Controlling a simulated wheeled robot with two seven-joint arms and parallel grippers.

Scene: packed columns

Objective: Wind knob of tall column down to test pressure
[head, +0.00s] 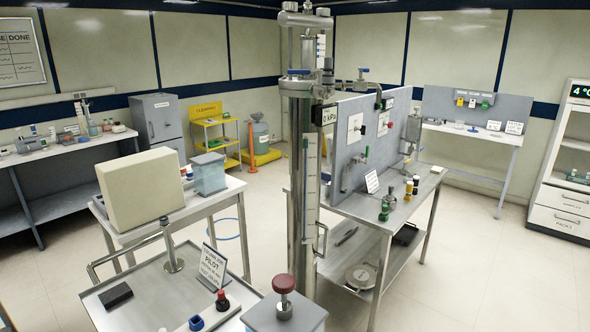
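The tall steel column (301,180) stands upright in the middle of the head view. A clear scale strip (311,185) runs down its side, and fittings sit at its upper part. A small display beside it (329,115) reads "0 kPa", perhaps partly hidden by the column. On the grey panel behind are a black knob (362,130) and a red knob (390,125) on white plates. A dark red round knob (284,284) tops a grey box in front. I cannot tell which knob belongs to the column. Neither of my grippers is in view.
A front cart (160,290) carries a black block (115,295), a "PILOT" card (213,267) and small red and blue parts. A cream box (140,190) stands on a table behind it. A steel bench (415,205) holds small bottles. Floor is clear at right.

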